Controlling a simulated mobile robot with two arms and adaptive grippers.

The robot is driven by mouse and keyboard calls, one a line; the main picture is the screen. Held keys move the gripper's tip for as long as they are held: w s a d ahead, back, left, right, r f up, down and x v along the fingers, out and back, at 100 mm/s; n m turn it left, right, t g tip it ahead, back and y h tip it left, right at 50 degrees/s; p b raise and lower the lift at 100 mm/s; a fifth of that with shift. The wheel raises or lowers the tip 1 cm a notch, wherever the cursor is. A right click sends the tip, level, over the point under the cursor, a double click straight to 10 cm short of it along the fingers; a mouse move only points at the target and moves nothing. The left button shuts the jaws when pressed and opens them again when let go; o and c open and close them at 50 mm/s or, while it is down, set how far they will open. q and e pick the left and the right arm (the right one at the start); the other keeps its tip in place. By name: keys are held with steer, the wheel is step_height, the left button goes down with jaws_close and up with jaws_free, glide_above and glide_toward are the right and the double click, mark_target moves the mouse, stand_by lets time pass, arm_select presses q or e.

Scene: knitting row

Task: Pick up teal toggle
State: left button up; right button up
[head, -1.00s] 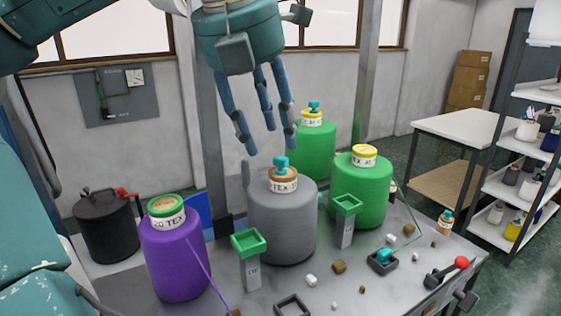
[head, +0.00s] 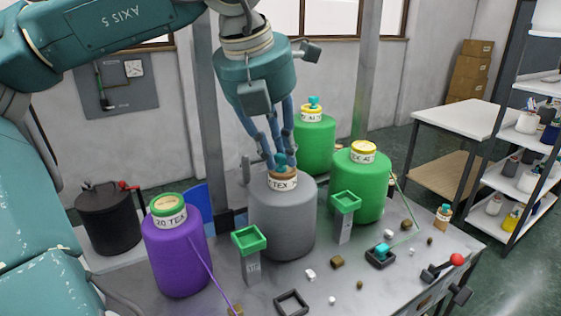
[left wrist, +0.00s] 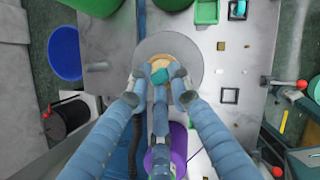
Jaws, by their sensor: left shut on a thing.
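A teal toggle (left wrist: 159,75) sits on the tan top of the grey spool (head: 282,220). My left gripper (head: 281,160) has come down over it from above, and its fingers are shut on the toggle. In the left wrist view the fingertips surround the toggle; in the head view they partly hide it. The toggle still looks to be at the spool's top; I cannot tell any gap. Another teal toggle (head: 313,102) tops the far green spool, and a teal piece (head: 381,250) sits in a small dark tray. My right gripper is not in view.
A purple spool (head: 176,255) stands at left and a green spool (head: 359,190) at right, close to the grey one. Green-topped posts (head: 249,240) stand in front. Small loose blocks (head: 337,262) and a red-knobbed lever (head: 445,268) are on the right of the table.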

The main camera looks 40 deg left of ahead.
mark_target(279, 169)
arm_select(q)
steer(key=shift+r, duration=0.1)
steer(key=shift+r, duration=0.45)
step_height(279, 169, up, 19)
steer(key=shift+p, duration=0.4)
stand_by(0.9)
